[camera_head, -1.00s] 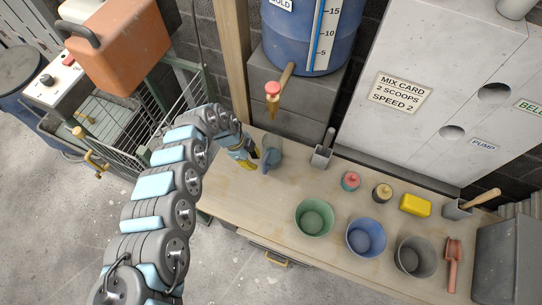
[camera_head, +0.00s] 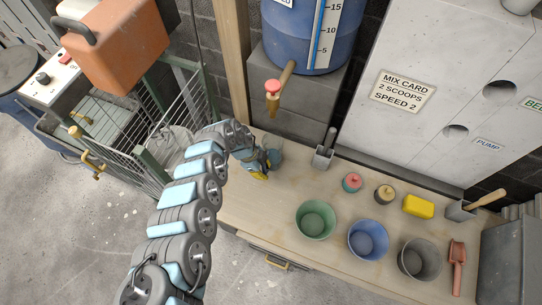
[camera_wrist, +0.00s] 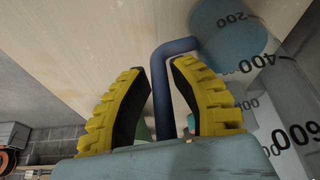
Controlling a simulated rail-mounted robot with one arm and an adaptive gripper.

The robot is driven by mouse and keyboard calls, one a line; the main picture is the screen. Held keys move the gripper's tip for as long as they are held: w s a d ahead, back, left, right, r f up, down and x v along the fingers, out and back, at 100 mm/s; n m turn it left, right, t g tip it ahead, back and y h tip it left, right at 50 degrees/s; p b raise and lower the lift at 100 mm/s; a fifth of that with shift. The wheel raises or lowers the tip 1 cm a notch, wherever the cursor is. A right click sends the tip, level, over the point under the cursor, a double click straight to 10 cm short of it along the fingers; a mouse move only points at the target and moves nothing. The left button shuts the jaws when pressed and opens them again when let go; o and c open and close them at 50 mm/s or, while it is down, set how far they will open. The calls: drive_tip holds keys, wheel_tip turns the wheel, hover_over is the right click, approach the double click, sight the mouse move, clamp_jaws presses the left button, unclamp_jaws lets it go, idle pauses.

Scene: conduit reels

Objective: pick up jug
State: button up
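The blue-grey jug (camera_head: 275,156) stands on the left end of the workbench, partly hidden behind my gripper (camera_head: 258,168) in the head view. In the wrist view the jug's body (camera_wrist: 228,38) fills the upper right and shows printed volume numbers. Its dark blue handle (camera_wrist: 160,90) runs between my gripper's two yellow fingers (camera_wrist: 156,68). The fingers are apart, one on each side of the handle. A gap shows between the left finger and the handle; the right finger is very close to it, and contact cannot be told.
The workbench (camera_head: 260,208) also holds a grey holder (camera_head: 322,157), a green bucket (camera_head: 315,219), a blue bucket (camera_head: 367,240), a grey bucket (camera_head: 420,260) and a yellow block (camera_head: 418,206). A blue barrel tap (camera_head: 272,98) juts out above the jug. A wire cage (camera_head: 185,115) stands left.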

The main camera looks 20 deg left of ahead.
sight(263, 167)
clamp_jaws()
drive_tip(key=shift+r, duration=0.3)
drive_tip(key=shift+r+p, duration=0.35)
drive_tip(key=shift+r, duration=0.45)
drive_tip(key=shift+s+r+p, duration=0.1)
drive_tip(key=shift+r+p, duration=0.2)
drive_tip(key=shift+r, duration=0.4)
drive_tip(key=s+d+r+p, duration=0.5)
drive_tip(key=s+r+p, duration=0.4)
drive_tip(key=s+p, duration=0.3)
drive_tip(key=p, duration=0.3)
drive_tip(key=shift+s+r, duration=0.25)
drive_tip(key=shift+s, duration=0.05)
